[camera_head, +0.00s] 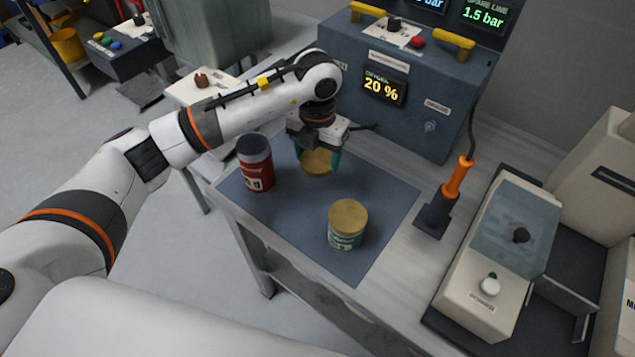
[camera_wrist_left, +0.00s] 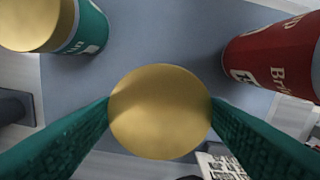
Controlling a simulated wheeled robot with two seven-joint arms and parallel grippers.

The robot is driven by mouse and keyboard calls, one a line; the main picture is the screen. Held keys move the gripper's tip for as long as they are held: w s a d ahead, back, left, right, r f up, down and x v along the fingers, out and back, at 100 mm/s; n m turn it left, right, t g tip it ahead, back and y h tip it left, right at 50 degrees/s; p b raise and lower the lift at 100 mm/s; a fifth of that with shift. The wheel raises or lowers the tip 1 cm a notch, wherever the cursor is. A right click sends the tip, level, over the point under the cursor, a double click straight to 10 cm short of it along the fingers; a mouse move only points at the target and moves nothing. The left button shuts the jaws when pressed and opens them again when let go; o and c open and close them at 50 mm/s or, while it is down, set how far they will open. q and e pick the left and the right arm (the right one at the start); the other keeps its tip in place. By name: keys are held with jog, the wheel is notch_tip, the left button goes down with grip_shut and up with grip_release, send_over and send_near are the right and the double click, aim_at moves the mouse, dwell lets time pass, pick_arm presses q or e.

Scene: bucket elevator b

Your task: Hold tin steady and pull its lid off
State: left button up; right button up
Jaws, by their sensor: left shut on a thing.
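A tin (camera_head: 345,238) with a teal and white label and a flat gold top (camera_head: 348,217) stands upright on the blue-grey mat. It also shows at the upper left of the left wrist view (camera_wrist_left: 85,32). My left gripper (camera_head: 317,158) is at the back of the mat, behind and left of this tin. Its teal fingers are shut on a round gold piece (camera_wrist_left: 160,112), one finger on each side. Only its gold top and a little of its side show, so I cannot tell whether it is a loose lid or tops something. My right gripper is not in view.
A red can (camera_head: 256,172) with a dark top stands on the mat's left, close to my left gripper. The blue machine (camera_head: 400,90) is behind it. An orange-handled tool in a dark stand (camera_head: 435,218) and a beige device (camera_head: 490,285) are to the right.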

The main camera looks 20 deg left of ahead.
aim_at(317, 190)
pick_arm(q)
notch_tip(317, 190, down, 8)
jog(key=shift+f+p, duration=0.1)
jog(key=shift+p, duration=0.6)
jog(key=shift+f, duration=0.3)
jog(key=shift+f, duration=0.1)
jog(key=shift+f, duration=0.2)
jog(key=o, duration=1.1)
jog(key=shift+r, duration=0.1)
